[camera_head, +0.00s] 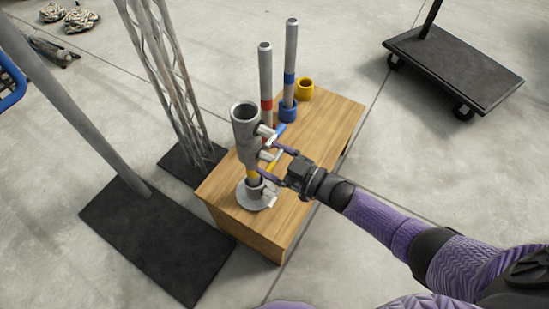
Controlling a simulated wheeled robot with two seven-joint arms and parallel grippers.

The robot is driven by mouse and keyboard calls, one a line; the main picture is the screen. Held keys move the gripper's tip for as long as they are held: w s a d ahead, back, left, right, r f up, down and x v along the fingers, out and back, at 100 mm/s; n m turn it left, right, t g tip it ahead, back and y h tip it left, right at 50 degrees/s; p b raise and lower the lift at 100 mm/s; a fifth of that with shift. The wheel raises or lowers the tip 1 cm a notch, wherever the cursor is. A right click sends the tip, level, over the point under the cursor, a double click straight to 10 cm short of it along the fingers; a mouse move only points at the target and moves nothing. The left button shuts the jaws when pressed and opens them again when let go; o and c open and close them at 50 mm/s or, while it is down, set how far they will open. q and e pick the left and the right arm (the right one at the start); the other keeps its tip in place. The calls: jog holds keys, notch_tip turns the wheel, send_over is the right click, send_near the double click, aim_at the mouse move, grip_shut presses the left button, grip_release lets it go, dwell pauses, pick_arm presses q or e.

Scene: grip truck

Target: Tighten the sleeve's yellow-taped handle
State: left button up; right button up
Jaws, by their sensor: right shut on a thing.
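The grey metal sleeve (247,135) stands upright on the wooden box, over a short post with a yellow band (253,174) and a round base plate (246,198). Two handles stick out from its right side. The upper one is the blue-taped handle (279,131). The lower one is the yellow-taped handle (273,163), partly covered by my fingers. My right gripper (270,160) reaches in from the right and is shut on the yellow-taped handle. How tight the handle is cannot be told. My left gripper is not in view.
The wooden box (330,125) also carries a red-banded pole (265,75), a blue-banded pole (290,50) and a yellow collar (304,89). A truss tower (165,80) and slanted pole (75,110) stand close at left. A black trolley (455,68) is at upper right.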

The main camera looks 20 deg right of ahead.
dwell(0.4)
jog(key=o, duration=1)
jog(key=shift+c, duration=0.2)
jog(key=p+v, duration=0.2)
jog(key=v, duration=0.8)
